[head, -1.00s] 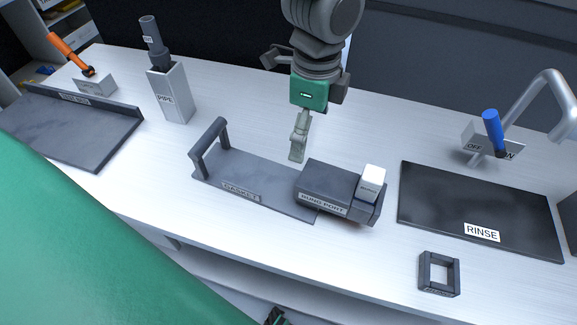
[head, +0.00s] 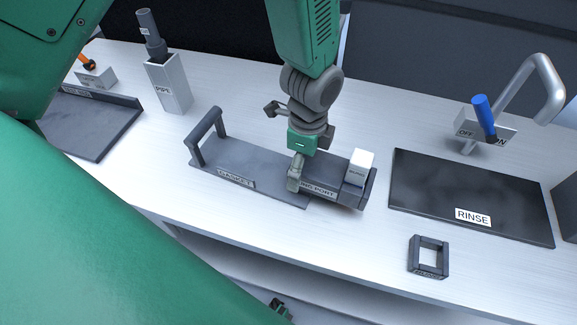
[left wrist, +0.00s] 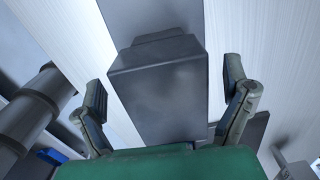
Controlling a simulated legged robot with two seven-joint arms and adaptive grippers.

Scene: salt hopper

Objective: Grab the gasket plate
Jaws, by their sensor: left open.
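The gasket plate (head: 225,162) is a flat dark grey slab labelled GASKET, with an upright handle (head: 205,136) at its left end. Its right end meets the pump port block (head: 338,180), which carries a white piece (head: 359,167). My left gripper (head: 296,180) is low over the left end of that block, pointing down, with one finger showing in the head view. In the left wrist view my left gripper (left wrist: 163,80) is open, its fingers on either side of a dark grey block (left wrist: 160,95). Whether they touch it, I cannot tell.
A pipe holder (head: 168,83) stands at the back left, near a dark tray (head: 100,128). A black rinse mat (head: 470,190), a tap (head: 525,85) with a blue handle, and a small square frame (head: 428,257) are on the right. Bare white table lies in front of the plate.

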